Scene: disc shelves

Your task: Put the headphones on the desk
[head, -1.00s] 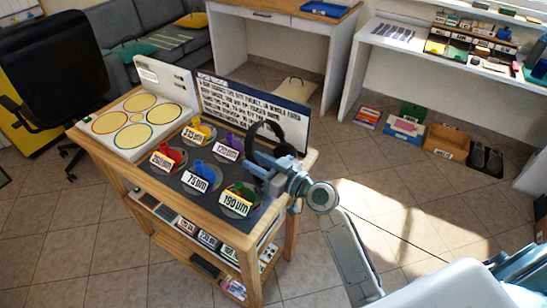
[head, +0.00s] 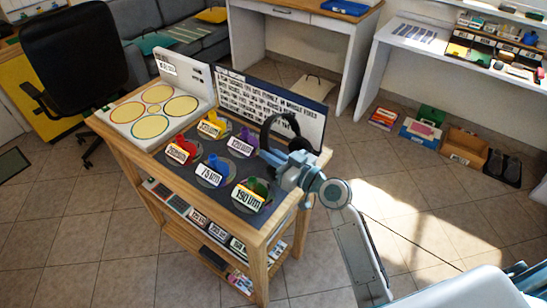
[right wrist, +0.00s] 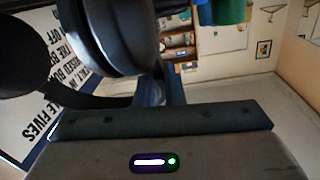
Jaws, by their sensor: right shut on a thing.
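The black headphones (head: 267,132) stand upright at the right end of the wooden cart, in front of the white text board. My right gripper (head: 277,158) is shut on their lower part; I cannot tell whether they still touch the cart. In the right wrist view a large dark ear cup (right wrist: 120,35) fills the upper left, close to the jaw. A desk (head: 292,18) with a wooden top and white sides stands at the back. My left gripper is not in view.
The cart top (head: 141,158) holds coloured labelled discs and a white panel with yellow circles. A white counter (head: 440,48) at the right bears small items. Boxes (head: 464,146) and shoes lie on the floor below it. An office chair (head: 75,60) stands left. Tiled floor is free between cart and desk.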

